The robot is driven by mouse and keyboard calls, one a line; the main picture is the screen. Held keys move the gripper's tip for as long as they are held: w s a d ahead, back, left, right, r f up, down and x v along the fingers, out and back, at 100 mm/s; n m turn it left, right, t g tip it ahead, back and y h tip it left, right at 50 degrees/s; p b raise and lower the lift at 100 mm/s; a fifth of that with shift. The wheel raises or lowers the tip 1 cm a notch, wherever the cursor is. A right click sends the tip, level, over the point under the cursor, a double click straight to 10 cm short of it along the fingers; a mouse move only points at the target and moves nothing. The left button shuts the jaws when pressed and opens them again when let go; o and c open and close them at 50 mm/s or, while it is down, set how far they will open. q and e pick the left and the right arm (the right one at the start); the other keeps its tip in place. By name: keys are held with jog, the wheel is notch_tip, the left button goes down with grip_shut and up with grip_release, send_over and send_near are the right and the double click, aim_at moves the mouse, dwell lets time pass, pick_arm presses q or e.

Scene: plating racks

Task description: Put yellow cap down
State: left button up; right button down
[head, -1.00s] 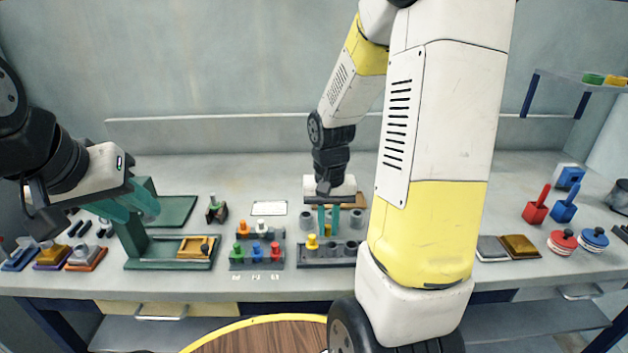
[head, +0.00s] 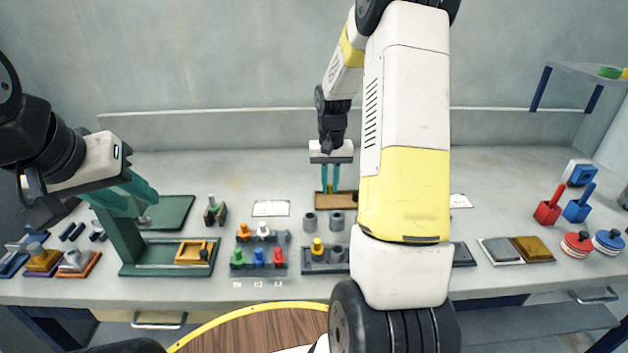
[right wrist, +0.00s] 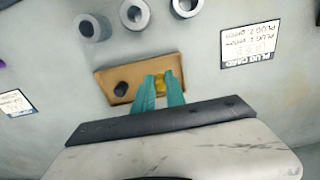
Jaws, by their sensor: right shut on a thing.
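My right gripper (head: 331,180) is shut on a small yellow cap (right wrist: 160,82), which shows between its teal fingertips in the right wrist view. The gripper (right wrist: 160,92) points down at the brown tray (head: 322,202), right of its middle in the wrist view. I cannot tell whether the cap touches the tray (right wrist: 105,76). A dark round piece (right wrist: 121,89) is at the tray's left part in that view. My left gripper (head: 135,193) appears open and empty beside the green press (head: 118,240). My right arm hides part of the bench in the head view.
Grey rings (head: 310,222) stand in front of the tray, near a dark rack holding a yellow plug (head: 317,246). Left of it is a rack with several coloured plugs (head: 258,257). A white card (head: 270,208) lies behind. Bare bench (head: 280,175) is left of the tray.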

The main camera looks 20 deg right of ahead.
aim_at(329, 201)
jog(key=shift+w+d, duration=0.25)
jog(key=shift+w, duration=0.3)
jog(key=shift+w+f, duration=0.15)
jog(key=shift+f, duration=1.7)
jog(key=c, duration=1.4)
grip_release()
jog(key=shift+f, duration=0.15)
